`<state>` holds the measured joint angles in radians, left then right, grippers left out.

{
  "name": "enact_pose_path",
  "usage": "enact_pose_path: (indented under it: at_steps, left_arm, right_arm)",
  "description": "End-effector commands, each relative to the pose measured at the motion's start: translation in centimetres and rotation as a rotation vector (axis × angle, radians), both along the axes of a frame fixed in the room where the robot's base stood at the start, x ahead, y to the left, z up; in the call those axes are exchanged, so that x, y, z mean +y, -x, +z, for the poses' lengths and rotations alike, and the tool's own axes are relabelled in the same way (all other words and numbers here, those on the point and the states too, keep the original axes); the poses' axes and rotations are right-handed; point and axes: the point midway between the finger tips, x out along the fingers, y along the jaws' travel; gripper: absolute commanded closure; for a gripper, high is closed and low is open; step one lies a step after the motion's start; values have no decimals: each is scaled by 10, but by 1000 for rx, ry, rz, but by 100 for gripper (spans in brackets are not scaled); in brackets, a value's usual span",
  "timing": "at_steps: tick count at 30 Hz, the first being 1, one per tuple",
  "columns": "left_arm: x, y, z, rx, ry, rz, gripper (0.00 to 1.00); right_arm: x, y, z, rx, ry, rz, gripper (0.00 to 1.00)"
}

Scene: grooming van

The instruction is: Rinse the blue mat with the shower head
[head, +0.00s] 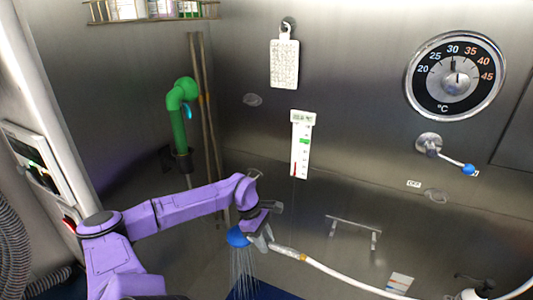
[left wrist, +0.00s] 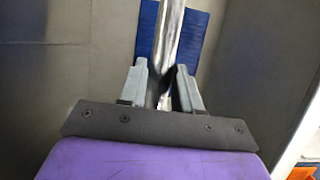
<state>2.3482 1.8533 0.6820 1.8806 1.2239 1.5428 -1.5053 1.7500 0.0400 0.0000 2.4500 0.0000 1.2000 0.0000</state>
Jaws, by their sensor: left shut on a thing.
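My left gripper (head: 262,232), at the end of the purple arm, is shut on the shower head (head: 238,237). The shower head has a blue spray face and a pale handle with a white hose (head: 345,277) running off to the lower right. Streams of water fall from it. The blue mat (head: 262,291) lies below, at the bottom edge of the head view, mostly cut off. In the left wrist view the fingers (left wrist: 161,88) close around the silver handle (left wrist: 169,35), with the blue mat (left wrist: 196,40) behind it. My right gripper is not in view.
The steel wall carries a temperature dial (head: 455,76), a blue-tipped lever (head: 450,160), a thermometer (head: 301,145) and a bar (head: 352,225). A green pipe-like thing (head: 179,120) stands in the left corner. A wire shelf (head: 150,14) with bottles hangs above.

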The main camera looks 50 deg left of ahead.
Motion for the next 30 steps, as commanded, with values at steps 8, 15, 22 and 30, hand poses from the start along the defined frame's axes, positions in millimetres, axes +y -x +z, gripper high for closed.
enact_pose_path:
  at_steps: [8, 15, 22, 30]
  left_arm:
    - [4, 2, 1, -1, -1, -1, 100]
    - [4, 1, 27, -3, 0, -1, 100]
    - [4, 1, 55, -2, -1, -1, 100]
    - [4, 2, 71, 0, 0, -1, 100]
  right_arm:
    - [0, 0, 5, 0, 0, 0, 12]
    - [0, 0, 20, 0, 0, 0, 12]
    - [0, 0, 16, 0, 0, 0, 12]
    - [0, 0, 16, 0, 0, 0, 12]
